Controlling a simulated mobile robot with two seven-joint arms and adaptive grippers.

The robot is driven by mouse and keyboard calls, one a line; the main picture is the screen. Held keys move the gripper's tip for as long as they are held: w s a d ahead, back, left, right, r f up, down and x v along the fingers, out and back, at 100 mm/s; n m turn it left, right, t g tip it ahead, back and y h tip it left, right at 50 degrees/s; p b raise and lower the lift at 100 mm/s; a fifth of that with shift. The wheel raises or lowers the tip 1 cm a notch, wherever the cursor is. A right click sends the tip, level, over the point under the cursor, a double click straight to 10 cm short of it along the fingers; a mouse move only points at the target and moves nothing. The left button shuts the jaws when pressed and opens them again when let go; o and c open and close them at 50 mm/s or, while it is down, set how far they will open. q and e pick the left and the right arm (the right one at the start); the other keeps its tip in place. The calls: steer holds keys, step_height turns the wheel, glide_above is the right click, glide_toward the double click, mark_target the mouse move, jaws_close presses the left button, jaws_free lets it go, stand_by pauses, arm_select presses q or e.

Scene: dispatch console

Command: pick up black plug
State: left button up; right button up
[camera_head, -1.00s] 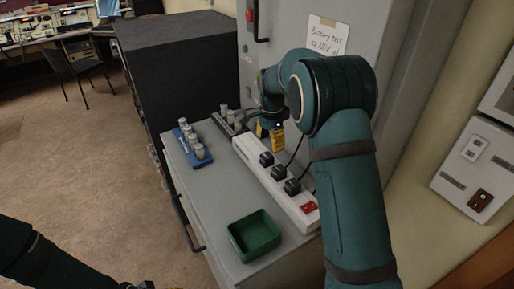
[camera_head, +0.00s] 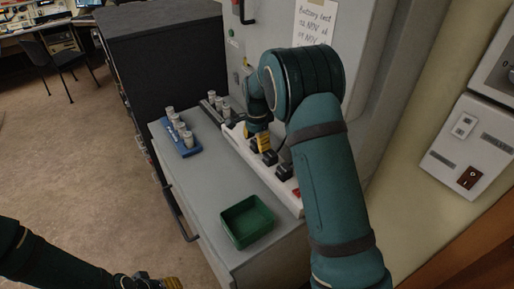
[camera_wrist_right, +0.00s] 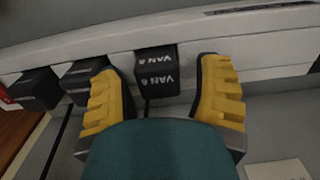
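A black plug (camera_wrist_right: 157,72) labelled "VAN 6" stands in the white power strip (camera_wrist_right: 225,42). In the right wrist view my right gripper (camera_wrist_right: 164,95) is open, with one yellow finger on each side of this plug and gaps between. In the head view the right gripper (camera_head: 259,143) is over the strip and hides part of the plugs. Two more black plugs, one in the middle (camera_wrist_right: 84,76) and one near the red switch (camera_wrist_right: 36,88), sit to the left in the wrist view. My left gripper (camera_head: 150,282) is partly cut off at the bottom edge.
A green tray (camera_head: 247,222) stands empty at the near end of the grey cabinet top (camera_head: 216,177). A blue holder (camera_head: 184,147) and a dark holder (camera_head: 211,106) with grey cylinders stand at the left and back. A grey wall cabinet rises behind the strip.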

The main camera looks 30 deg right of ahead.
mark_target(255, 141)
steer(key=shift+s+f, duration=0.2)
steer(key=shift+f, duration=0.15)
steer(key=shift+d, duration=0.15)
steer(key=c, duration=0.9)
steer(key=shift+r, duration=0.1)
steer(key=shift+c, duration=0.4)
steer(key=shift+w+r, duration=0.1)
steer(key=shift+r, duration=0.85)
steer(key=shift+a+r+p, duration=0.2)
steer(key=shift+a+r, duration=0.05)
steer(key=shift+r, duration=0.25)
steer(key=shift+a+r+p, duration=0.15)
steer(key=shift+a+r, duration=0.05)
steer(key=shift+r, duration=0.3)
steer(key=s+a+p, duration=0.1)
steer(key=s+a, duration=0.1)
steer(key=a, duration=1.5)
steer(key=shift+s+r, duration=0.25)
steer(key=shift+r, duration=0.2)
